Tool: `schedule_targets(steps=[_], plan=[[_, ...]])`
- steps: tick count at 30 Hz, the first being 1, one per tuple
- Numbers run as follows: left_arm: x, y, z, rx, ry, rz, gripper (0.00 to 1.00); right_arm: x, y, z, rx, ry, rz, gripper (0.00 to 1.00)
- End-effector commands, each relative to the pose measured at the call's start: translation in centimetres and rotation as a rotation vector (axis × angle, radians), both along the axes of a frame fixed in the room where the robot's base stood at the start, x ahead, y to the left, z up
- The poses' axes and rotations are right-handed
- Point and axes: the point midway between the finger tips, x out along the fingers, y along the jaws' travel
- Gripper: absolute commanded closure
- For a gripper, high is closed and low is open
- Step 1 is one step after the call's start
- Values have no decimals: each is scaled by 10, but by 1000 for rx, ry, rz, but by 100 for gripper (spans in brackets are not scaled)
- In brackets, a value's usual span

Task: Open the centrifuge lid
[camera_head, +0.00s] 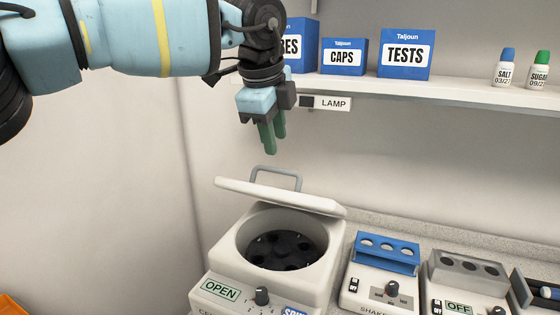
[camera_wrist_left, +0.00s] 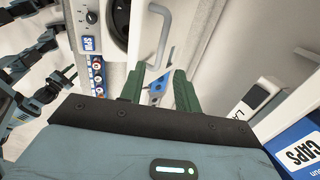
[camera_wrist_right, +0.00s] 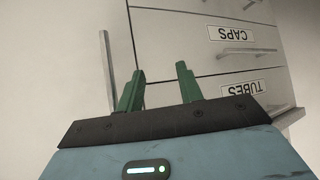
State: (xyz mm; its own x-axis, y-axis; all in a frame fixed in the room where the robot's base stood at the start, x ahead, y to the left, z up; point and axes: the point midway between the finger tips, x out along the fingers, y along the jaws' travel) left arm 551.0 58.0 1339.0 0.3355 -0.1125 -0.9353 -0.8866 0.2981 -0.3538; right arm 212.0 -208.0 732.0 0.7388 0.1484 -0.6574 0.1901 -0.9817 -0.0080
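The white centrifuge (camera_head: 265,270) stands on the counter at the lower middle of the head view. Its lid (camera_head: 280,197) is raised, with its grey handle (camera_head: 276,178) on top, and the dark rotor (camera_head: 284,250) shows inside. A green OPEN label (camera_head: 221,290) is on its front. My left gripper (camera_head: 272,145) is above the lid, apart from the handle, its green fingers pointing down. In the left wrist view its fingers (camera_wrist_left: 158,88) are spread with nothing between them, and the handle (camera_wrist_left: 163,36) is beyond them. My right gripper (camera_wrist_right: 158,78) is open and empty, facing drawers.
A blue rack (camera_head: 386,252) and a grey rack (camera_head: 466,268) stand on devices right of the centrifuge. A shelf (camera_head: 450,92) with blue boxes and small bottles runs above, bearing a LAMP label (camera_head: 333,104). Labelled drawers (camera_wrist_right: 215,60) face the right wrist.

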Motion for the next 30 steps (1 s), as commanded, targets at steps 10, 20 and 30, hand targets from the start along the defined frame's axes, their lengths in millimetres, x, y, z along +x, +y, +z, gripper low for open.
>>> schedule_targets(steps=[10,20,30], plan=[[17,-6,-48,1,2,-2,67,0,0,0,0,0,0,64],[23,-8,-65,-1,-1,-2,67,1,0,1,0,-3,1,64],[23,-8,-65,-1,-1,-2,87,1,0,1,0,-3,1,64]])
